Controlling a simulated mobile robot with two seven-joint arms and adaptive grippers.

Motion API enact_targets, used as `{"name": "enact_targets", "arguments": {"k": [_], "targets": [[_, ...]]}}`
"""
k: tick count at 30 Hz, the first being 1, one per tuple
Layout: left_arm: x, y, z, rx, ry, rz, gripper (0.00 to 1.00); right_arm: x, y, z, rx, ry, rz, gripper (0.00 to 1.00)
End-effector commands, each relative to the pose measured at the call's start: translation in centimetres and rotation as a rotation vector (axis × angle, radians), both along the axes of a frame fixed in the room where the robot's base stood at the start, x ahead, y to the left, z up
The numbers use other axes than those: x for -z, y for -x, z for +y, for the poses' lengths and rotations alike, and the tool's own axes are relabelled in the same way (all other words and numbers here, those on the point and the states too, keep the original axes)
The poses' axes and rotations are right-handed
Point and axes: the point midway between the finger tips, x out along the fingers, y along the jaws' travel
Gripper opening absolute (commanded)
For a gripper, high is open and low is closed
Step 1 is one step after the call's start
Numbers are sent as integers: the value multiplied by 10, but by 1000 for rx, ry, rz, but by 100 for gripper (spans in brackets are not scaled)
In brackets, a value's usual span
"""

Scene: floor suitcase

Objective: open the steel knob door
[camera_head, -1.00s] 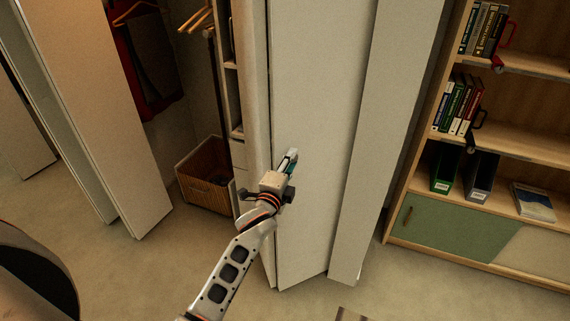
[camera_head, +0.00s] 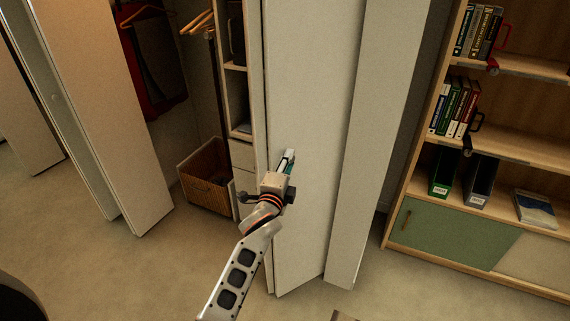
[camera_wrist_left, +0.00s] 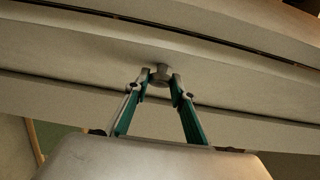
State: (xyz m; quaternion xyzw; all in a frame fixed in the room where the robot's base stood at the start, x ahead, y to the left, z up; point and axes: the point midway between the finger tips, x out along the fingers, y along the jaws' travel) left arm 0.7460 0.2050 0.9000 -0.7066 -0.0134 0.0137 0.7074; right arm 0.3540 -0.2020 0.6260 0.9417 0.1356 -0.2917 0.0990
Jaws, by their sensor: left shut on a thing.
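The steel knob door is a tall pale folding door (camera_head: 312,110) in the middle of the head view, its panels standing at angles to each other. The steel knob (camera_wrist_left: 160,72) shows small and grey on the pale panel in the left wrist view. My left gripper (camera_wrist_left: 161,82) is shut on the knob, with one teal-backed finger at each side of it. In the head view my left gripper (camera_head: 289,158) is against the door panel and hides the knob. My right gripper is in neither view.
Left of the door, an open closet holds a shelf column (camera_head: 236,105), a wicker basket (camera_head: 207,190) and hanging clothes (camera_head: 157,62). Another pale folding door (camera_head: 110,120) stands further left. A bookcase (camera_head: 415,165) stands at right. Bare floor lies in front.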

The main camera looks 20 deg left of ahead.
Motion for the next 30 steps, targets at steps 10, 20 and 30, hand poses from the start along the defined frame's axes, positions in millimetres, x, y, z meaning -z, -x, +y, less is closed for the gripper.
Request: {"name": "enact_targets", "arguments": {"k": [10,20,30], "targets": [[2,0,-2,3,2,2,41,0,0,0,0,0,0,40],[0,1,0,1,1,0,41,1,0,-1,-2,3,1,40],[2,45,-2,2,0,1,41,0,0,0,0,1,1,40]]}}
